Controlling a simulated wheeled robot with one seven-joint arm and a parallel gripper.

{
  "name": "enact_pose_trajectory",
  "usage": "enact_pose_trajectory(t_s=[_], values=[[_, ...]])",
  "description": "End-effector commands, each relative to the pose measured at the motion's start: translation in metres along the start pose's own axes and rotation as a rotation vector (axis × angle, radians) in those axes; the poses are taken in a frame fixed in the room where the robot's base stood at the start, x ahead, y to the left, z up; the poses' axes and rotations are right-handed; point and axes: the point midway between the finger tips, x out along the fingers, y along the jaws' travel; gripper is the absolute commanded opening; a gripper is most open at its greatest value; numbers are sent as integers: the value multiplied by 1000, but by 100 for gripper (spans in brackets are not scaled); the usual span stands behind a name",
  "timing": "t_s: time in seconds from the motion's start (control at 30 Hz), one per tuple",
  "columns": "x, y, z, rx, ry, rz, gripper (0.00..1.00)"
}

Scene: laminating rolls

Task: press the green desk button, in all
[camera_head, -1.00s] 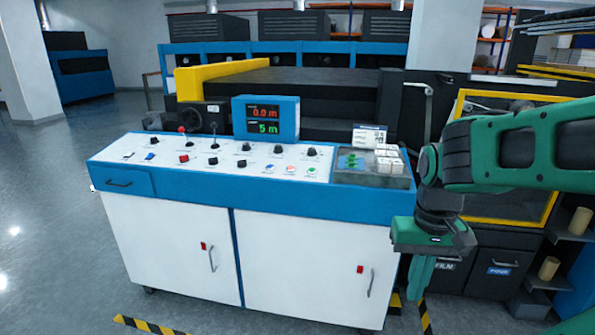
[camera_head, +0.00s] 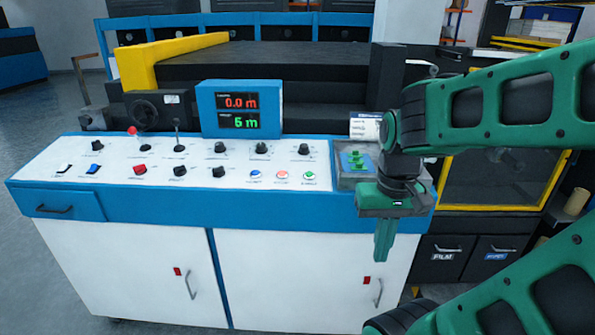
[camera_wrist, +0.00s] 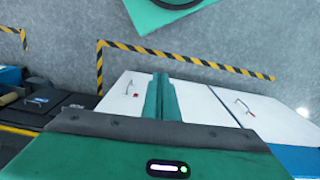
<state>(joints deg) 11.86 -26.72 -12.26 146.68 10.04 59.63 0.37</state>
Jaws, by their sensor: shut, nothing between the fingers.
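The green desk button (camera_head: 309,175) is the rightmost of three small round buttons on the white top of the blue control desk (camera_head: 130,208). A blue and a red button sit to its left. My gripper (camera_head: 383,250) hangs pointing down in front of the desk's right end, to the right of the green button and lower than it, apart from it. Its green fingers are closed together and empty. In the wrist view my gripper (camera_wrist: 158,95) shows its fingers together over the white cabinet doors and floor; the green button does not show there.
Several black knobs and levers stand on the panel. A recessed tray (camera_head: 355,180) with green pieces lies right of the buttons. The floor (camera_wrist: 220,45) has striped tape.

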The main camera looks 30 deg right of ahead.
Motion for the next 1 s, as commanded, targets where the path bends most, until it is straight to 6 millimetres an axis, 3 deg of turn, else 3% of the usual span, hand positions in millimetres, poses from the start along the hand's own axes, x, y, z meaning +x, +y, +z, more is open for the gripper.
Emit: enact_pose_trajectory(t_s=[0.33,0.43,0.57,0.9,1.0], values=[[-6,4,6,-5,19,-11,0],[-10,-2,-13,-29,53,-26,0],[-20,-25,-66,-97,136,-79,0],[-68,-103,-237,-303,460,-384,0],[-86,-117,-272,-337,544,-483,0]])
